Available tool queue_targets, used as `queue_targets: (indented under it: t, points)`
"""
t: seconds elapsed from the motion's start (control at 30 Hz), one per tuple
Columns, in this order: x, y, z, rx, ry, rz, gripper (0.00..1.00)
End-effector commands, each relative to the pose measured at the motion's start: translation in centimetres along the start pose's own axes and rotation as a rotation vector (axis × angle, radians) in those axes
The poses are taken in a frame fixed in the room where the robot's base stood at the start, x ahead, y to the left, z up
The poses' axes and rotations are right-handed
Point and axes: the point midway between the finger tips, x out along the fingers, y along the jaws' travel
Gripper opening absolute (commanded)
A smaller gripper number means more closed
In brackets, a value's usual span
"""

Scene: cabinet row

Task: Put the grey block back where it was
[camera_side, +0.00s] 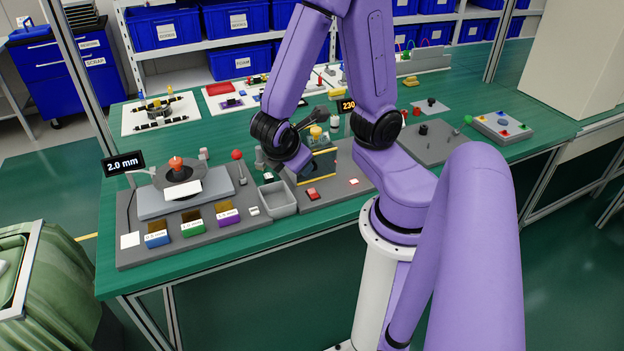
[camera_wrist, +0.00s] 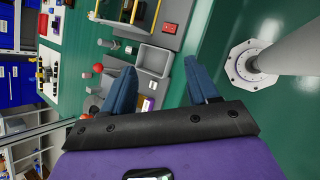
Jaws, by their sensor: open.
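I cannot single out the grey block with certainty. A small grey piece (camera_side: 268,177) stands behind the open grey tray (camera_side: 279,199), and a small pale block (camera_side: 254,211) lies to the tray's left. The wrist view shows two small grey pieces, one of them (camera_wrist: 131,50) just left of the tray (camera_wrist: 153,60). My gripper (camera_wrist: 160,66) is open, with two blue fingers spread wide and nothing seen between them except the tray and bench below. In the side view I cannot make out the fingers.
The left station has a 2.0 mm display (camera_side: 123,163), a red-topped lever (camera_side: 237,155) and blue, green (camera_side: 192,228) and purple boxes. Right of the tray are a yellow-edged frame (camera_side: 318,165) and a red button (camera_side: 313,194). The green bench's front strip is clear.

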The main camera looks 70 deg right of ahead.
Motion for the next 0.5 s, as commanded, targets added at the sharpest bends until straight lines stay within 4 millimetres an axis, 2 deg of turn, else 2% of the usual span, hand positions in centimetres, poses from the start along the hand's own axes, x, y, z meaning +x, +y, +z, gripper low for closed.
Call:
queue_targets:
  t: [0.1, 0.3, 0.5]
  points:
    - [-3.2, -2.8, -0.9, 0.039, 0.202, -0.124, 0.59]
    - [-8.3, -6.7, -1.6, 0.054, 0.483, -0.31, 0.59]
    - [-11.0, -8.4, -1.5, 0.049, 0.611, -0.399, 0.59]
